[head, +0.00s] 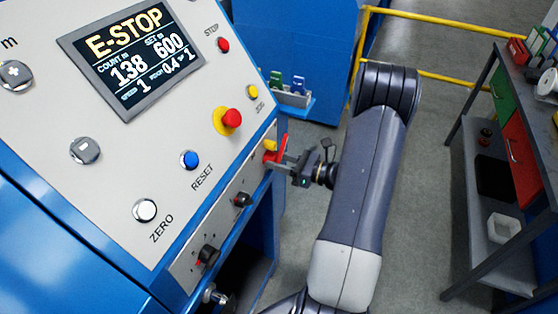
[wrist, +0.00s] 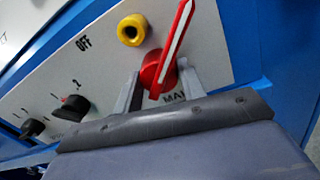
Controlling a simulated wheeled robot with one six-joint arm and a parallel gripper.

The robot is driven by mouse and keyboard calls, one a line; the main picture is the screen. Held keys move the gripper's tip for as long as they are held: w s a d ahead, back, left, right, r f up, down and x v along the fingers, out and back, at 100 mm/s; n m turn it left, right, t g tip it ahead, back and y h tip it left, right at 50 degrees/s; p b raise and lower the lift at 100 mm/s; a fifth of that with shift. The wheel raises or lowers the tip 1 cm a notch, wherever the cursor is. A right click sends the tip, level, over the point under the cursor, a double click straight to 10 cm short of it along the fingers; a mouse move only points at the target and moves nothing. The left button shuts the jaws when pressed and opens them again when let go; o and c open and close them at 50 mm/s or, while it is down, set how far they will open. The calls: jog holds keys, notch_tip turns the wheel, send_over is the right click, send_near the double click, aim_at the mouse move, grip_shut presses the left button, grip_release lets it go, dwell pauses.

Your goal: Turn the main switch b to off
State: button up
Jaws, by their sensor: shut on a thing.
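The main switch (wrist: 176,45) is a red rotary knob with a long red handle and a white stripe, on the grey lower panel. A label starting "MA" is partly hidden below the knob. The switch (head: 272,154) also shows in the head view, at the panel's right end. My gripper (wrist: 160,76) has one finger on each side of the red knob and is shut on it. The gripper's tips (head: 279,162) meet the switch in the head view.
A yellow round part with a dark centre (wrist: 131,29) sits left of the switch. Black selector knobs (head: 242,199) lie farther along the panel. A red E-stop button (head: 231,118) is above. A workbench (head: 480,180) stands at right, with open floor between.

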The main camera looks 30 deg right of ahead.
grip_shut()
jog(key=shift+f+n+b, duration=0.1)
jog(key=shift+n+b, duration=0.2)
jog(key=shift+b, duration=0.25)
jog(key=n+b, duration=0.2)
jog(key=b, duration=0.1)
jog(key=shift+f+n+b, duration=0.15)
jog(key=shift+n+b, duration=0.15)
jog(key=shift+n, duration=0.1)
jog(key=n+b, duration=0.5)
jog(key=b, duration=0.2)
jog(key=n+b, duration=0.5)
jog(key=b, duration=0.2)
jog(key=shift+h, duration=0.4)
jog(key=n+b, duration=0.2)
jog(key=b, duration=0.1)
jog(key=n+b, duration=0.1)
jog(key=b, duration=0.1)
jog(key=shift+r+n, duration=0.25)
jog(key=shift+n, duration=0.15)
jog(key=shift+b, duration=0.3)
